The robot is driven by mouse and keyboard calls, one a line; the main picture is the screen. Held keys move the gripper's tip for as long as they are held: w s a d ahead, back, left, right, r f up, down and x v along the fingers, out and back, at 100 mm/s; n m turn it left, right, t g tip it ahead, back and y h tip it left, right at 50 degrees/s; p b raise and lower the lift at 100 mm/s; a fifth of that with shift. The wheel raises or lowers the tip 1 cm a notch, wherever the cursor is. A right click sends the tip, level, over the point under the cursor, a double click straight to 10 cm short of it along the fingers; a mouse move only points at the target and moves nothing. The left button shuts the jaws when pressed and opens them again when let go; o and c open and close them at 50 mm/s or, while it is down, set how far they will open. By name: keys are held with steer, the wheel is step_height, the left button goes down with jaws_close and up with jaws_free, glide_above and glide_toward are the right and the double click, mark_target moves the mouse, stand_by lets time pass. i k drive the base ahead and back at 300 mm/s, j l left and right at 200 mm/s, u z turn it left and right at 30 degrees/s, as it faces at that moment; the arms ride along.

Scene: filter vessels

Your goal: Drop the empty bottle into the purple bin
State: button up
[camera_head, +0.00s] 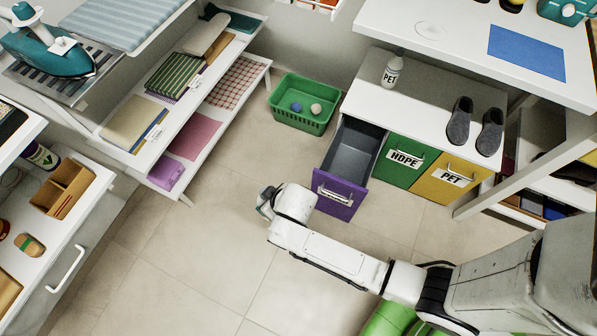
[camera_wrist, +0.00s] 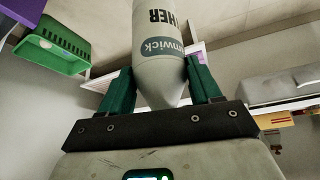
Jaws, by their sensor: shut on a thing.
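My gripper (camera_wrist: 162,68) has its two teal fingers shut on a pale grey bottle (camera_wrist: 158,22) with dark lettering ending in "HER" and a blue-grey label band. The bottle's upper part runs out of the wrist view. In the head view my gripper (camera_head: 265,200) is at the end of the white arm, left of the purple bin and apart from it; the bottle is hidden there. The purple bin (camera_head: 338,193) is pulled out like a drawer, with a grey, empty-looking inside. It is the leftmost of three bins under a white counter.
A green HDPE bin (camera_head: 406,160) and a yellow PET bin (camera_head: 452,179) are shut beside it. A white PET bottle (camera_head: 392,72) and grey slippers (camera_head: 474,125) stand on the counter. A green basket (camera_head: 303,103) with two balls sits on the floor. Open floor lies left of the bin.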

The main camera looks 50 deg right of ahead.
mark_target(346, 175)
steer(key=i+j+z, duration=0.5)
steer(key=j, duration=0.2)
steer(key=i+j+z, duration=0.25)
steer(key=j, duration=0.15)
steer(key=z, duration=1.15)
